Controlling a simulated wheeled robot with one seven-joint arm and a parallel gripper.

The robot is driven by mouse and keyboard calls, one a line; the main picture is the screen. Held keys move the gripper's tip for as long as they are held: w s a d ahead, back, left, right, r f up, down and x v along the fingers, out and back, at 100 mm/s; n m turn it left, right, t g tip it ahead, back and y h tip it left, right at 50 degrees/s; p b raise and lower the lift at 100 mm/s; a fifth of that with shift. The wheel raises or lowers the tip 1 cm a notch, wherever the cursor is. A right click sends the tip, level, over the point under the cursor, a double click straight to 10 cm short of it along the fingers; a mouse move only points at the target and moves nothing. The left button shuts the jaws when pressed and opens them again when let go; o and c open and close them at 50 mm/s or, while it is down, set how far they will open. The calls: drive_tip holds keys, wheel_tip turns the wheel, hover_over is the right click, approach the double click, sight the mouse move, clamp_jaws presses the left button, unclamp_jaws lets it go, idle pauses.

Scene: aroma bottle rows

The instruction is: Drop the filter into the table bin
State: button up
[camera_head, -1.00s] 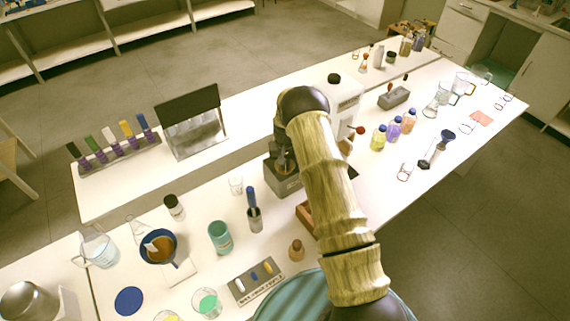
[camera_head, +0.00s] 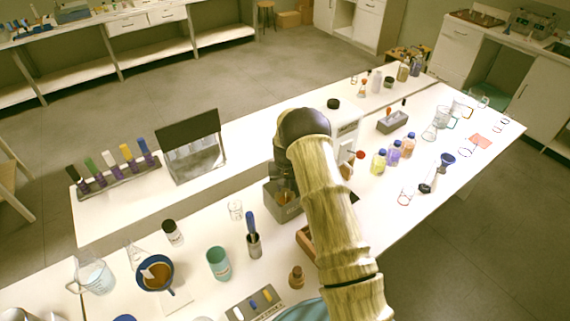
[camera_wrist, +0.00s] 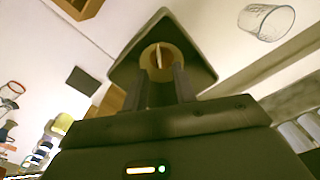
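My gripper (camera_wrist: 161,80) points down over a dark grey square bin (camera_wrist: 195,55), with its two fingers a short way apart. A tan, round-rimmed filter (camera_wrist: 160,54) with a pale line inside shows between the fingertips, inside the bin's outline. It appears pinched by them; its lower part is hidden. In the head view the grey bin (camera_head: 283,206) stands on the near table, left of my arm, and a brownish piece (camera_head: 285,197) shows at its opening. My arm hides the fingers there.
A blue-rimmed vessel (camera_head: 170,284) with brown contents, a teal cup (camera_head: 218,263) and a blue-handled tool in a holder (camera_head: 254,245) stand left of the bin. Coloured bottles (camera_head: 394,154) stand farther right.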

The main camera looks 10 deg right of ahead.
wheel_tip(320, 180, up, 15)
drive_tip(key=b, duration=0.4)
drive_tip(key=shift+r, duration=0.1)
drive_tip(key=shift+s, duration=0.1)
idle(0.7)
drive_tip(key=s+r+t, duration=0.1)
drive_tip(key=s+r, duration=0.1)
drive_tip(key=s, duration=1.3)
drive_tip(key=s+r+n+t, duration=0.1)
drive_tip(key=s+r, duration=0.1)
drive_tip(key=s, duration=1.3)
drive_tip(key=shift+s+d+r+t, duration=0.2)
drive_tip(key=shift+s+r+t, duration=0.1)
drive_tip(key=shift+s, duration=0.1)
